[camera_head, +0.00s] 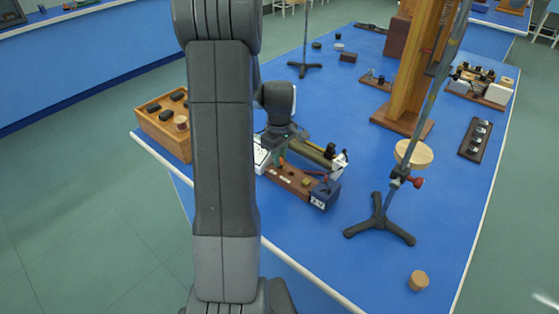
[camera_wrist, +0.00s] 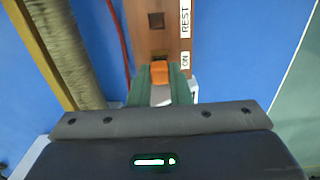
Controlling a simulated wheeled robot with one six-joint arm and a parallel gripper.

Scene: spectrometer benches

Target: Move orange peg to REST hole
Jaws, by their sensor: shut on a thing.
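The orange peg (camera_wrist: 159,72) is between the green fingers of my gripper (camera_wrist: 160,80) in the wrist view. It is at the wooden peg board (camera_wrist: 148,38), beside the ON label (camera_wrist: 185,60). Whether its lower end sits in a hole is hidden. The square REST hole (camera_wrist: 156,20) is dark and empty, farther up the board beside the REST label (camera_wrist: 185,17).
A dark blue box (camera_head: 325,193) is at the board's right end. A brass-coloured tube (camera_wrist: 62,50) and a red cable (camera_wrist: 119,35) run left of the board in the wrist view.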

